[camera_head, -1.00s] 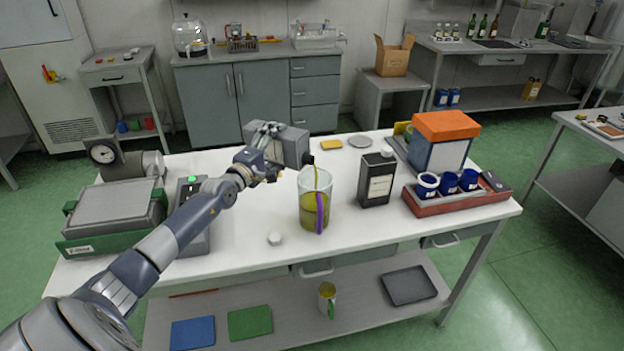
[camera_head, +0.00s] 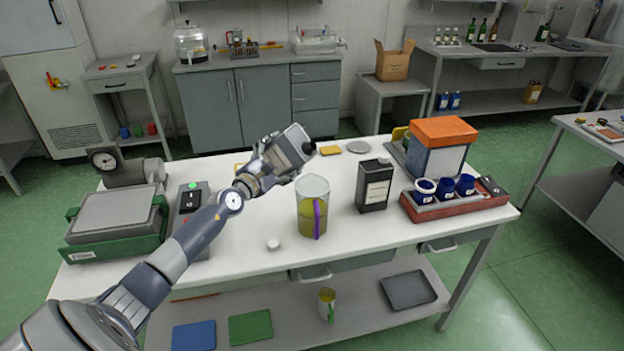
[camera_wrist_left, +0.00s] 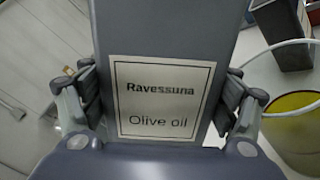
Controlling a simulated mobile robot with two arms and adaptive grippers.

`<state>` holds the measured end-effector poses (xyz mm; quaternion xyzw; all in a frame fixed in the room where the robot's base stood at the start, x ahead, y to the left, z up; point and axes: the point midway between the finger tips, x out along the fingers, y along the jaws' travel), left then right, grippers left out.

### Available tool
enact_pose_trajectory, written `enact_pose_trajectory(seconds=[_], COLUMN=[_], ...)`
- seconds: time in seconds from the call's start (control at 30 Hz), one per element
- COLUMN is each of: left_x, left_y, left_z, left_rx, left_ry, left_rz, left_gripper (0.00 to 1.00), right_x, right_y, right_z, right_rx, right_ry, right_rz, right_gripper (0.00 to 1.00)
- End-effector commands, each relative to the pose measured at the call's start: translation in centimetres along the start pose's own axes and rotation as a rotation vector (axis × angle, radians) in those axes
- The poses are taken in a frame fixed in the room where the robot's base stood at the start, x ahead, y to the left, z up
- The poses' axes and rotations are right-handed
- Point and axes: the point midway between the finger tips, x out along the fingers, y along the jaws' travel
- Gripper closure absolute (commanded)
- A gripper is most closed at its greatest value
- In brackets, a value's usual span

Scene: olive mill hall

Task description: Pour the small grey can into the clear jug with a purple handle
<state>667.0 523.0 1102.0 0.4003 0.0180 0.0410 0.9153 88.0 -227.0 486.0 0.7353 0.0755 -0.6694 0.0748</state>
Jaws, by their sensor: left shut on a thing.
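My left gripper (camera_head: 272,162) is shut on the small grey can (camera_head: 293,147) and holds it above the table, behind and left of the jug. The can is tilted, with its dark mouth towards the upper right. No stream shows from it. In the left wrist view the can (camera_wrist_left: 170,35) sits between both fingers, its label reading "Ravessuna Olive oil". The clear jug (camera_head: 313,190) stands upright on the table, with yellow-green liquid in its lower part and its purple handle (camera_head: 317,220) facing me. The jug's rim and liquid (camera_wrist_left: 297,130) show in the left wrist view. My right gripper is not in view.
A dark labelled can (camera_head: 374,187) stands right of the jug. A red tray (camera_head: 440,211) with blue cups is further right, before an orange-topped box (camera_head: 440,150). A small white cap (camera_head: 273,244) lies in front. A scale (camera_head: 115,222) is at left.

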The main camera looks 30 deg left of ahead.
Motion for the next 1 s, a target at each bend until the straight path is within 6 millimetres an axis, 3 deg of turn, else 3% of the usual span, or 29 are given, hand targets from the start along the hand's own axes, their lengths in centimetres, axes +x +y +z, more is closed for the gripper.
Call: enact_pose_trajectory(seconds=[0.03,0.13,0.23,0.33,0.4,0.7,1.0], left_x=[0.0,0.0,0.0,0.0,0.0,0.0,0.0], left_y=[0.8,0.1,0.3,-0.9,0.5,2.1,2.6], left_z=[0.9,0.8,0.3,-1.0,0.2,1.7,2.2], left_rx=[-0.036,-0.206,-0.336,-0.469,-0.530,-0.736,-0.824], left_ry=[-0.001,0.000,0.000,0.000,-0.002,-0.001,-0.001], left_rz=[0.002,0.001,0.000,-0.001,0.000,-0.002,-0.003], left_gripper=[0.61,0.61,0.61,0.61,0.61,0.61,0.61], right_x=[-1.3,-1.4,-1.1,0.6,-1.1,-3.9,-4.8], right_y=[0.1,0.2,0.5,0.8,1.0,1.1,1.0], right_z=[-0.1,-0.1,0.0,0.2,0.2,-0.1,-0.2], right_rx=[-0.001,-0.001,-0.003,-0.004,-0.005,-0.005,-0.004], right_ry=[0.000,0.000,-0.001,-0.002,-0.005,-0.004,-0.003], right_rz=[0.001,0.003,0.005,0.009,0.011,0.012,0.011], right_gripper=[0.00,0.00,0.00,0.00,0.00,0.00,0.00])
